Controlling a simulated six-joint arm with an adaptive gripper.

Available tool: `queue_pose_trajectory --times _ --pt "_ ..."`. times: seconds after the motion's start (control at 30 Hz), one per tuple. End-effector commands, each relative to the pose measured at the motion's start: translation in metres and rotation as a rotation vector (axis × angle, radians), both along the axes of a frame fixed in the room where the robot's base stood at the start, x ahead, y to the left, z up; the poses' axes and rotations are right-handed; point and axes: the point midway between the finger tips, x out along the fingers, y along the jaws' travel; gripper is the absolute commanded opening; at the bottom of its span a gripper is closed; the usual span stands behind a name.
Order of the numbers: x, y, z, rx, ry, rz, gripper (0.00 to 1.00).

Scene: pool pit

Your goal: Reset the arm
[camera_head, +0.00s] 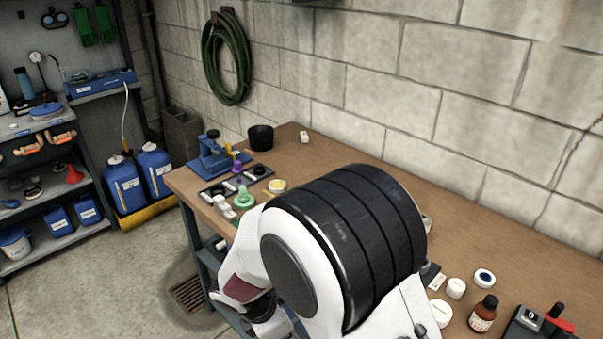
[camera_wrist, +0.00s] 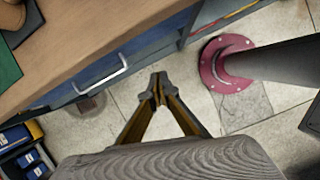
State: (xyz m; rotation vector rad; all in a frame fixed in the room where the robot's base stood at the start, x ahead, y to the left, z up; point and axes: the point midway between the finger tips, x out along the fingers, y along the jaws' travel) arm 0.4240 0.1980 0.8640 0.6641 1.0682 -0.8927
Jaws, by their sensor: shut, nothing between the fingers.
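My gripper (camera_wrist: 158,88) shows in the wrist view with its two fingertips together and nothing between them. It hangs over the bare floor in front of the bench's blue drawer (camera_wrist: 110,68), apart from the bench. In the head view my arm's large white and black joint covers the middle of the wooden bench (camera_head: 510,222), and I cannot make out the fingertips there.
On the bench's left end stand a blue press (camera_head: 212,155), a black cup (camera_head: 261,137) and a green knob-like piece (camera_head: 243,199). A brown bottle (camera_head: 483,314) stands at the right. A red flange (camera_wrist: 222,68) surrounds a post's base.

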Motion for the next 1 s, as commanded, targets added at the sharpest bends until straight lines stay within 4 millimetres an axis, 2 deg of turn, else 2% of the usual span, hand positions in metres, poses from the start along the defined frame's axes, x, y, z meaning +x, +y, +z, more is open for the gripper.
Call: queue_pose_trajectory --times 0.13,0.27,0.6,1.0 --pt "-0.018 -0.009 0.002 0.016 -0.003 -0.153 0.00" --pt "-0.032 -0.020 0.014 0.045 -0.020 -0.309 0.00" --pt "-0.061 -0.054 0.061 0.147 -0.082 -0.728 0.00" --pt "-0.092 -0.090 0.113 0.282 -0.148 -1.141 0.00"
